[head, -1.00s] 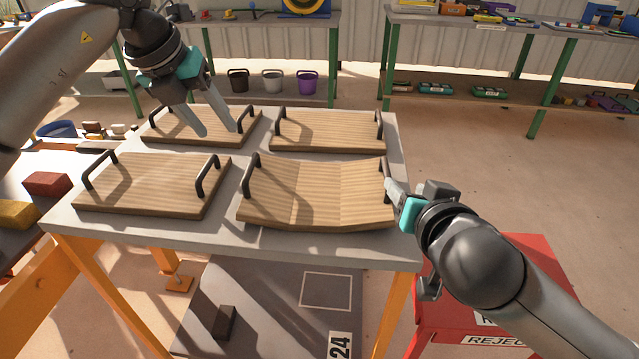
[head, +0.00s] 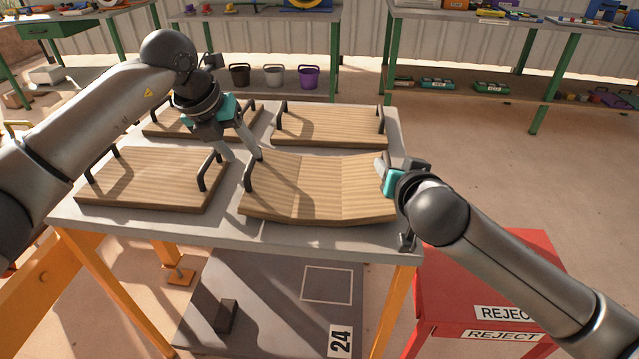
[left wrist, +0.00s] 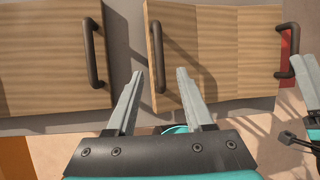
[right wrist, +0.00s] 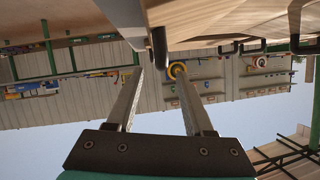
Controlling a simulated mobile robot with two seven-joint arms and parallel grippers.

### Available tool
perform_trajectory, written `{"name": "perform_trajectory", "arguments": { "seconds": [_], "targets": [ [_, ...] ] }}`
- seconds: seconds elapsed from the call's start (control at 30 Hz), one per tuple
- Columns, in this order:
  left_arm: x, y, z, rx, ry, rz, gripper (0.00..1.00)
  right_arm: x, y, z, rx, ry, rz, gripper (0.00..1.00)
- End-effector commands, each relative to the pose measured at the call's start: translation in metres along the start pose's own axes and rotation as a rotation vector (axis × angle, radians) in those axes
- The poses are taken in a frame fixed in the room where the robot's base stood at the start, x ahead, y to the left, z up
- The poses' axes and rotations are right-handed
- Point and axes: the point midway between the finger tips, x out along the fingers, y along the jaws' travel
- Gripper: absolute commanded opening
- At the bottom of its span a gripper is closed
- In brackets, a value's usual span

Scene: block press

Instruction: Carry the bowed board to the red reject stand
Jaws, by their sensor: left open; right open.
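The bowed board (head: 318,192) lies at the front right of the grey table, its middle sagging below its raised sides. It has a dark handle at each end. My left gripper (head: 243,157) is open at the left handle (left wrist: 157,50); in the left wrist view that handle lies between the fingertip lines, with no grip on it. My right gripper (head: 381,168) is open at the board's right end. In the right wrist view the dark handle (right wrist: 159,45) shows between its fingertips. The red reject stand (head: 470,270) is at the lower right, partly behind my right arm.
Three flat boards share the table: front left (head: 150,180), back left (head: 165,124) and back right (head: 330,126). The front-left board's handle (left wrist: 94,52) is close to my left gripper. Orange table legs (head: 398,310) stand beside the reject stand. Floor to the right is open.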

Motion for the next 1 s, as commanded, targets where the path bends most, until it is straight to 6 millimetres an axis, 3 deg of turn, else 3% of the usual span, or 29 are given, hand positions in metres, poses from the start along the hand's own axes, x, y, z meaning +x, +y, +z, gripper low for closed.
{"name": "perform_trajectory", "arguments": {
  "seconds": [0.2,0.43,0.9,1.0],
  "targets": [
    [0.029,0.0,-0.001,-0.001,0.003,-0.001,0.52,0.029,0.0,-0.001,0.0,0.0,0.002,0.52],
    [0.049,0.0,0.0,0.0,0.0,-0.001,0.52,0.049,0.0,0.0,0.0,0.0,0.001,0.52],
    [0.056,0.0,0.0,0.001,0.0,0.0,0.52,0.056,0.0,0.0,0.0,0.0,0.0,0.52],
    [0.056,0.0,0.0,0.001,0.0,0.0,0.42,0.056,0.0,0.0,0.0,0.0,0.0,0.42]
  ]
}}
